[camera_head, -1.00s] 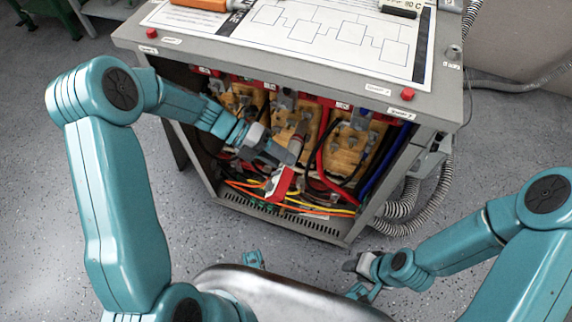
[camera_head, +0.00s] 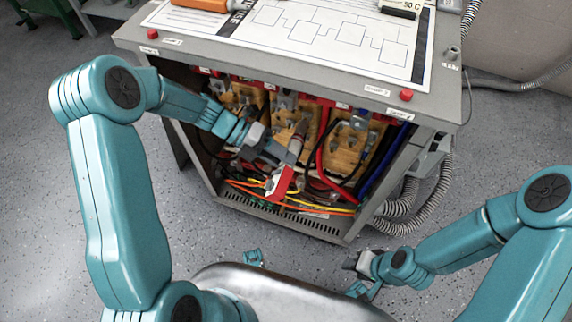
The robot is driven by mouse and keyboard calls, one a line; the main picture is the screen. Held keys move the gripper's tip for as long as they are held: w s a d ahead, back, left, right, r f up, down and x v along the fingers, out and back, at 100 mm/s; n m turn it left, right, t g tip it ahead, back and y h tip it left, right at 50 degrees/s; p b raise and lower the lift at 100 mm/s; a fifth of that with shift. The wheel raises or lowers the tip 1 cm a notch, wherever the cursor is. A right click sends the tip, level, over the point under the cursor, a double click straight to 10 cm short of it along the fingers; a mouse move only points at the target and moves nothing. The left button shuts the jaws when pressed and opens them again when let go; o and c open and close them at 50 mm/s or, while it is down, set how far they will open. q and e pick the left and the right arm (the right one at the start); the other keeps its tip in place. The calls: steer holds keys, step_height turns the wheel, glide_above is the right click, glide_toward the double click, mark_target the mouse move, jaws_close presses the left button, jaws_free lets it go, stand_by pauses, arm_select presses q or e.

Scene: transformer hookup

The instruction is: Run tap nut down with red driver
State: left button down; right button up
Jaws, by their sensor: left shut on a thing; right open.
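The red driver (camera_head: 281,183) is in my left gripper (camera_head: 272,156), inside the open front of the grey cabinet. Its red body hangs below the jaws, and its grey nose points up toward the middle tan terminal board (camera_head: 293,130). The tap nut itself is too small to make out, and I cannot tell whether the driver's nose touches it. My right gripper (camera_head: 356,262) is open and empty, low over the floor in front of the cabinet's right side.
The grey cabinet (camera_head: 455,88) holds several tan boards, with red, black and blue cables. Yellow and orange wires (camera_head: 290,204) lie at its bottom. A printed diagram sheet (camera_head: 330,32) and an orange object (camera_head: 202,4) lie on top. Corrugated hoses (camera_head: 402,212) run at the right.

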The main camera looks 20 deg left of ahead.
arm_select(q)
steer(key=shift+w+p, duration=0.8)
steer(key=shift+p, duration=1.4)
stand_by(4.0)
steer(key=shift+s+r, duration=0.1)
steer(key=shift+s+p, duration=1.1)
steer(key=shift+s, duration=1.1)
steer(key=shift+a, duration=0.1)
